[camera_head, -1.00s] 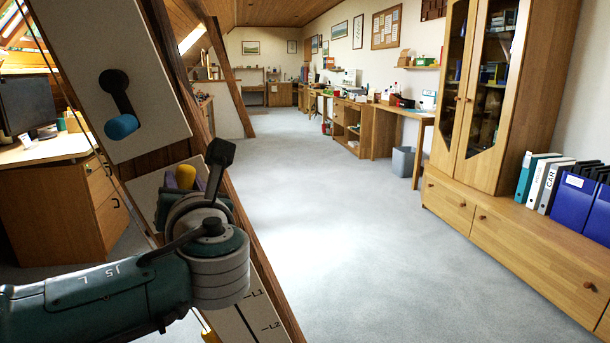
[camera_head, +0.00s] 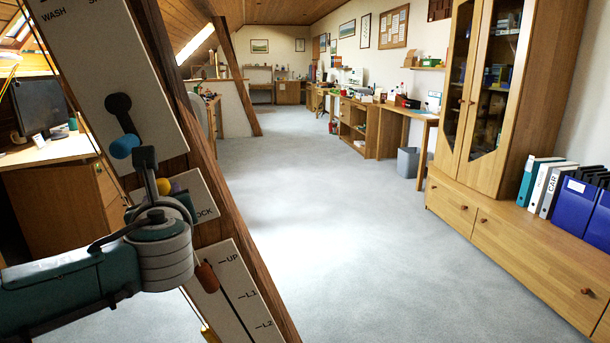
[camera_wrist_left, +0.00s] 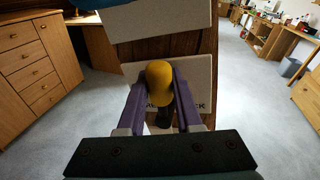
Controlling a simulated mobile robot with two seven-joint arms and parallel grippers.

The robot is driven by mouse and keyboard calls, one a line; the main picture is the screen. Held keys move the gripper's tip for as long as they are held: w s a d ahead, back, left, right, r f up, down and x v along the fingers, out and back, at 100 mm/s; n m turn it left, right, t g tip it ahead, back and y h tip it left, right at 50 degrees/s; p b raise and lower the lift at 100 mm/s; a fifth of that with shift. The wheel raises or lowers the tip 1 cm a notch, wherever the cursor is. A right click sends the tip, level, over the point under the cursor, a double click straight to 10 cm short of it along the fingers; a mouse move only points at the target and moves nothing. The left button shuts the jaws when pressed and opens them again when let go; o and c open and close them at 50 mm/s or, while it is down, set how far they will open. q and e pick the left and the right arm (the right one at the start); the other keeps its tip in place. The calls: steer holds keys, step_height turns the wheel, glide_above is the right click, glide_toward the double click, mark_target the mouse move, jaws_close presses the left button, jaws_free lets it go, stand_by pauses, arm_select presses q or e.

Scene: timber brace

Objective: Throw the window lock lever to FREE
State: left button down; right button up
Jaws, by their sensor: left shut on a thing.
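The window lock lever has a yellow knob (camera_head: 164,187) and sits on a white plate (camera_head: 196,190) on the sloping timber; the letters "OCK" show at the plate's right. In the left wrist view the yellow knob (camera_wrist_left: 160,76) stands between my two purple fingers, with a dark stem below it. My left gripper (camera_wrist_left: 162,88) is shut on this knob. In the head view my left wrist hides much of the lever and plate, and the gripper (camera_head: 172,193) shows only in part. The plate's lettering is partly covered in the wrist view. My right gripper is out of view.
Above on the timber (camera_head: 168,100), a second white plate marked WASH carries a lever with a blue knob (camera_head: 125,146). Below, a plate marked UP, L1, L2 carries an orange-brown knob (camera_head: 207,277), close to my left wrist. Open grey floor (camera_head: 340,230) lies right of the timber.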

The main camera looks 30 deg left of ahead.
arm_select(q)
steer(key=shift+s+a+f+n+t+h+p, duration=0.15)
steer(key=shift+s+a+f+n+h, duration=0.3)
steer(key=shift+n, duration=0.7)
steer(key=shift+s+a+f+n+t+h+p, duration=0.1)
steer(key=shift+s+a+f+n+h+p, duration=0.25)
steer(key=shift+n, duration=0.85)
steer(key=shift+s+a+f+n+t+h+p, duration=0.1)
steer(key=shift+s+a+f+n+h, duration=0.35)
steer(key=shift+n, duration=0.7)
steer(key=shift+a+r, duration=0.1)
steer(key=shift+a, duration=0.1)
steer(key=c, duration=0.9)
jaws_free()
steer(key=shift+o, duration=0.2)
steer(key=p+v, duration=0.2)
steer(key=v, duration=0.8)
